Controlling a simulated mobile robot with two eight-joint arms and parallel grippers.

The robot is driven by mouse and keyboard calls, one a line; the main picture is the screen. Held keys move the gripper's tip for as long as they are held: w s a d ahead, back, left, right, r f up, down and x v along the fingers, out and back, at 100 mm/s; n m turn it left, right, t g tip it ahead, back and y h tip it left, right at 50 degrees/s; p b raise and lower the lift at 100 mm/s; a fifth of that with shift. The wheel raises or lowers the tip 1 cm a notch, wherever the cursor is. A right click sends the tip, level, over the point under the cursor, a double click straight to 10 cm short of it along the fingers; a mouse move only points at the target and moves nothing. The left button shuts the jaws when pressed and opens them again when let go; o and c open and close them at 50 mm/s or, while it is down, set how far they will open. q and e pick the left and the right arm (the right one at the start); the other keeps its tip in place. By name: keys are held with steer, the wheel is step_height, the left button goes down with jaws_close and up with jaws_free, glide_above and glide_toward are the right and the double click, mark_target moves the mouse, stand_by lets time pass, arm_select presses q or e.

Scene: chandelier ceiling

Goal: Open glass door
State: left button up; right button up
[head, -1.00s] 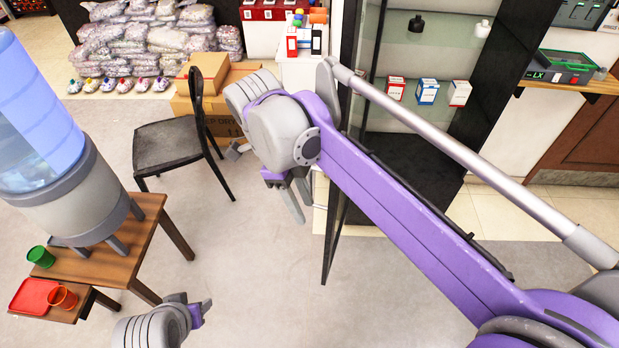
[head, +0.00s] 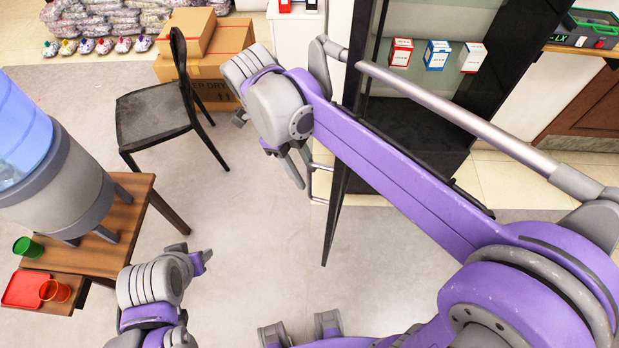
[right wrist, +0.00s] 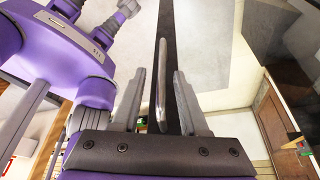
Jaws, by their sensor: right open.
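The glass door (head: 336,222) shows nearly edge-on in the head view as a thin dark panel standing out from the display cabinet (head: 436,122). Its metal bar handle (head: 318,180) is on the door's left side. My right gripper (head: 298,166) is open beside the handle. In the right wrist view, the handle (right wrist: 161,85) appears between the open fingers of my right gripper (right wrist: 158,100), with no grip on it. The dark door edge runs behind it. My left gripper (head: 202,258) is low in the head view, away from the door; its finger gap is unclear.
A black chair (head: 150,118) stands at left, with cardboard boxes (head: 215,45) behind it. A wooden table (head: 125,230) holding a water dispenser (head: 75,185) is at far left. Small boxes (head: 436,55) sit on a cabinet shelf. The floor (head: 250,235) between table and door is clear.

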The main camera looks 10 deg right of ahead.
mark_target(310, 194)
steer(key=shift+x, duration=1.9)
steer(key=shift+w, duration=0.15)
jaws_close()
steer(key=shift+d, duration=0.1)
